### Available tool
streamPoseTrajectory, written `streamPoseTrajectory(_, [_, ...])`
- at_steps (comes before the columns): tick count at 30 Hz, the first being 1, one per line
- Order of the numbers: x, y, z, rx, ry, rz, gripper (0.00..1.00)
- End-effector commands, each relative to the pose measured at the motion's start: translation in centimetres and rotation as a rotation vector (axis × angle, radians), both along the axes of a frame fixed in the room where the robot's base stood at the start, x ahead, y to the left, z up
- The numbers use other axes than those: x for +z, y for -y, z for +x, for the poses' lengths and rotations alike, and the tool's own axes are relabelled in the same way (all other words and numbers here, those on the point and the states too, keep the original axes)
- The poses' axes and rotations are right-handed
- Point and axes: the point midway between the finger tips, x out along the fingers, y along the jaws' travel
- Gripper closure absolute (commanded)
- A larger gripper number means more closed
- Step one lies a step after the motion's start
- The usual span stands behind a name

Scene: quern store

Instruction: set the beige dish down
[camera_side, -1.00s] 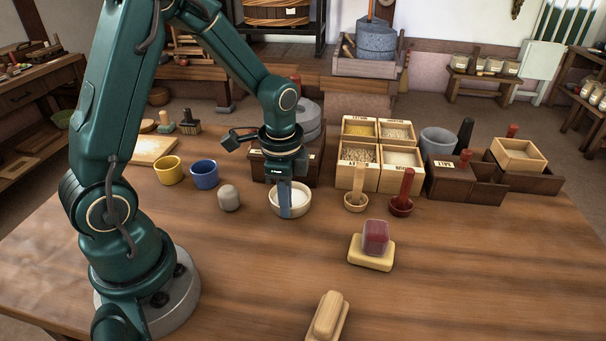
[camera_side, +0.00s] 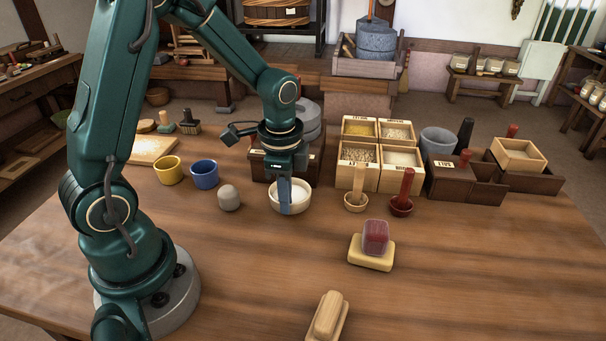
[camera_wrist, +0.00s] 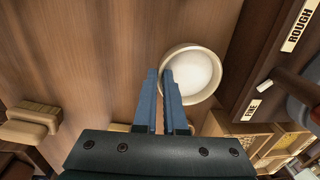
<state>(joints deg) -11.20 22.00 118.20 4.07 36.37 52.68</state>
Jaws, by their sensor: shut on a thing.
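The beige dish (camera_side: 277,205) is a round bowl with a pale, whitish inside, upright at the middle of the work table. It also shows in the wrist view (camera_wrist: 193,51), beside the fingertips. My gripper (camera_side: 286,207) is shut on the near-left part of the dish's rim, with its blue fingers pointing down. In the wrist view my gripper (camera_wrist: 160,75) has one finger inside the rim and one outside. I cannot tell whether the dish's base touches the table or hangs just above it.
A grey rounded stone (camera_side: 229,198), a blue cup (camera_side: 204,174) and a yellow cup (camera_side: 168,171) stand to the left. A dark box (camera_side: 262,172) is close behind. The table in front is clear up to a yellow block (camera_side: 371,259).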

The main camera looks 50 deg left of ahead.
Motion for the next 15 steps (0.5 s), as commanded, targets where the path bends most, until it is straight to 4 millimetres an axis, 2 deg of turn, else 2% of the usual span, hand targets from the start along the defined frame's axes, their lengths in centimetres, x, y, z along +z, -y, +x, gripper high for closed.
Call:
streamPoseTrajectory(6, [3.5, -0.1, 0.1, 0.001, 0.011, 0.001, 1.0])
streamPoseTrajectory(15, [6.8, -5.1, -3.5, 0.011, 0.006, 0.002, 1.0])
